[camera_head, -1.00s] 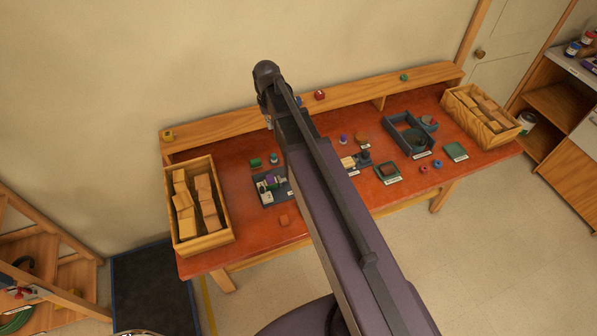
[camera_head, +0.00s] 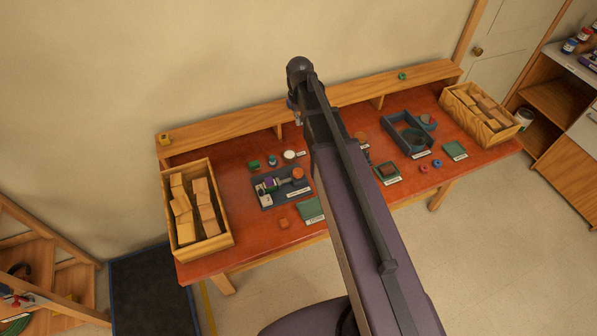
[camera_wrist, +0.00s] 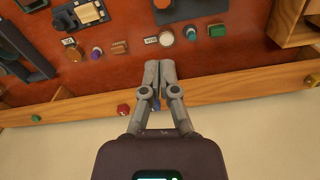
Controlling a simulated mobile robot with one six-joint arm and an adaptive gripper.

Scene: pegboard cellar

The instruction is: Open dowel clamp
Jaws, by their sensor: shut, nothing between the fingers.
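I cannot read the labels, so I cannot tell for sure which thing is the dowel clamp. A dark-based fixture (camera_head: 266,200) with an orange-topped post stands left of my arm in the head view. Another dark fixture with a pale wooden block (camera_wrist: 87,12) is at the top left of the wrist view; my arm hides it in the head view. My gripper (camera_wrist: 160,64) is shut and empty, pointing over the back of the red bench (camera_wrist: 125,70). It touches neither fixture. In the head view the gripper is mostly hidden behind the arm.
Crates of wooden blocks stand at the bench's left (camera_head: 228,222) and right (camera_head: 513,127) ends. A wooden ledge (camera_head: 225,127) runs along the back. Small knobs, including a green one (camera_wrist: 217,30) and a white one (camera_wrist: 166,38), stand near the gripper. A blue-grey tray (camera_head: 391,124) is farther right.

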